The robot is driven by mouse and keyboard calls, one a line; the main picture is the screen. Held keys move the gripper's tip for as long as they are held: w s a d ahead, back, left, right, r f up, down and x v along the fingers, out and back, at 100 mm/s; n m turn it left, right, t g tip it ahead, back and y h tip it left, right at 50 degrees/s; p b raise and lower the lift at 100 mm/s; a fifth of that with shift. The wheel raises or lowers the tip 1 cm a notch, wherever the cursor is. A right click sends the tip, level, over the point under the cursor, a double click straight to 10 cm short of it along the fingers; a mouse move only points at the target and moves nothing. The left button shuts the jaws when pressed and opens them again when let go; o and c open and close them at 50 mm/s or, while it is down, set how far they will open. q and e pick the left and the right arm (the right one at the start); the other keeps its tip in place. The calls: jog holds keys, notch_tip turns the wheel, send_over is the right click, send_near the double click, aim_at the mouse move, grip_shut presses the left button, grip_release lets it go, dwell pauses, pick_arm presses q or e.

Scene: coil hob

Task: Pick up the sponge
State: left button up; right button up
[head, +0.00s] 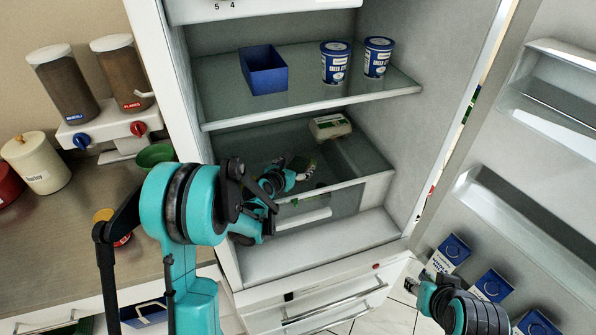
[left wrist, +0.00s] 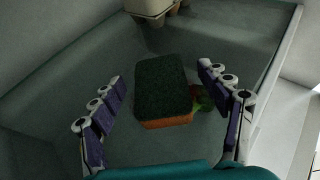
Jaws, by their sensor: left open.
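My left gripper (left wrist: 160,76) is open, with one finger on each side of the sponge and a visible gap on both sides. In the head view my left gripper (head: 298,170) reaches into the lower compartment, and the sponge is mostly hidden around it. Part of my right arm shows at the lower right of the head view; its finger state is unclear.
A small red and green item (left wrist: 202,99) lies close to the sponge's right side. Above, the upper shelf (head: 310,105) holds a blue bin (head: 263,70) and two tubs (head: 335,62). The open door (head: 500,150) is at right.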

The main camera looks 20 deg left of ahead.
pick_arm(q)
jog(key=x, duration=0.3)
jog(key=shift+a+f, duration=0.1)
jog(key=shift+s, duration=0.15)
pick_arm(e)
jog(key=shift+w+f, duration=0.1)
jog(key=shift+f, duration=0.35)
pick_arm(q)
jog(key=shift+c, duration=1.4)
jog(key=c, duration=0.6)
